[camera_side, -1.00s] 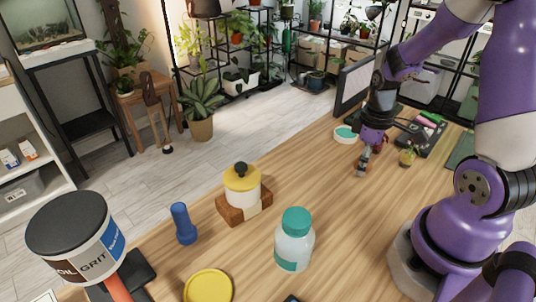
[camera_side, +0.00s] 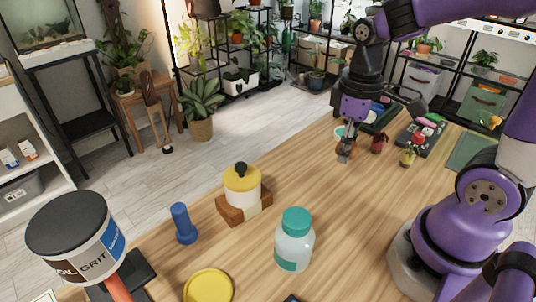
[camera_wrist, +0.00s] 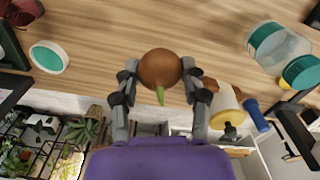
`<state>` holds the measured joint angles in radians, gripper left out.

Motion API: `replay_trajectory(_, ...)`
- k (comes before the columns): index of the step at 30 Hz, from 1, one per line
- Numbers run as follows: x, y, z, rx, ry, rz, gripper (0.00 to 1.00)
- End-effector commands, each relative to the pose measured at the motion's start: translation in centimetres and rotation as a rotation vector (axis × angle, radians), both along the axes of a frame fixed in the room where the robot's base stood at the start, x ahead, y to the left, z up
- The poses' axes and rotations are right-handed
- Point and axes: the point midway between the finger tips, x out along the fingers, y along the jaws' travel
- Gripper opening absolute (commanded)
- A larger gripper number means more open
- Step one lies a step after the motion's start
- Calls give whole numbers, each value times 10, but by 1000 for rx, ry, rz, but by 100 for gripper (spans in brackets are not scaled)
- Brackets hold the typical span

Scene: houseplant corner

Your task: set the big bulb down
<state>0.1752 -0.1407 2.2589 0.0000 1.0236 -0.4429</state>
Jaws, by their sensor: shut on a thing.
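The big bulb (camera_wrist: 160,69) is round and brown with a green sprout. In the wrist view it sits between the two fingertips of my gripper (camera_wrist: 159,78), which is shut on it. In the side view my gripper (camera_side: 345,153) points down over the far part of the wooden table, left of a dark red bulb (camera_side: 379,142). The held bulb is mostly hidden by the fingers there, and I cannot tell whether it touches the table. A smaller bulb with green leaves (camera_side: 407,156) stands farther right.
A round teal-and-white dish (camera_wrist: 48,57) lies near my gripper. A black tray (camera_side: 423,133) and a green mat (camera_side: 472,152) are to the right. The middle table is clear.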

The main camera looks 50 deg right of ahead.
Motion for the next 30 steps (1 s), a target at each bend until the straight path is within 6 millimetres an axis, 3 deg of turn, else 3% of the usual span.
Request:
replay_trajectory(4,12,18,9,-1,0,15,12)
replay_trajectory(12,74,67,13,-4,1,75,12)
replay_trajectory(16,90,81,11,-5,-1,89,12)
replay_trajectory(20,101,67,-1,-5,1,86,12)
replay_trajectory(30,129,-8,-49,-5,-1,88,12)
